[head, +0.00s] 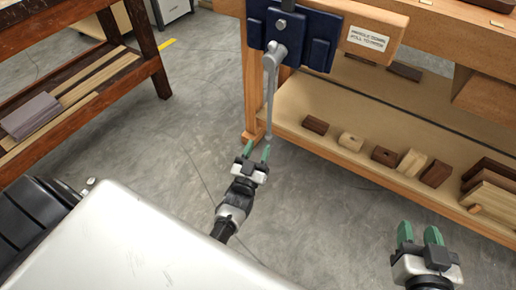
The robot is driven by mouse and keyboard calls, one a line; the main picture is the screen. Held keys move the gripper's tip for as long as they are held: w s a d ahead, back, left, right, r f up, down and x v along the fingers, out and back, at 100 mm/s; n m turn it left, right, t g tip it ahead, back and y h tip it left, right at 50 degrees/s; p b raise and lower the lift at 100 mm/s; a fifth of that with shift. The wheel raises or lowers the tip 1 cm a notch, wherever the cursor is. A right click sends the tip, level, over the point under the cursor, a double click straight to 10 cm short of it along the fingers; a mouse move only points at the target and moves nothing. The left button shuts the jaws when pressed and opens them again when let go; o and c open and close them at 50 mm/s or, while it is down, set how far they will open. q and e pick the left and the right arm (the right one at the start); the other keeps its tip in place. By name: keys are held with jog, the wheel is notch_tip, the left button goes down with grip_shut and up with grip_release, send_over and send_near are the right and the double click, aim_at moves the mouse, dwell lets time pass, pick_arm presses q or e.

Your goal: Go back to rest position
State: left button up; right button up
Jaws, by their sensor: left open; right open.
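My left gripper (257,154) is near the middle of the head view, with its green-tipped fingers apart and nothing between them. Its tips are close to the lower end of the grey vise handle (270,95) in the picture; I cannot tell whether they touch. The handle hangs down from a blue vise (293,36) on the front of the wooden workbench (440,38). My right gripper (419,236) is at the lower right, open and empty, with green fingers pointing up in the picture. It is apart from the bench shelf.
The bench's lower shelf (290,115) holds several wood blocks (383,156). A white label (367,39) is on the bench front. A dark red wooden rack (150,50) with planks stands at the left. Grey concrete floor (190,120) lies open between rack and bench.

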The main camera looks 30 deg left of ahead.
pick_arm(q)
jog(key=shift+r, duration=0.1)
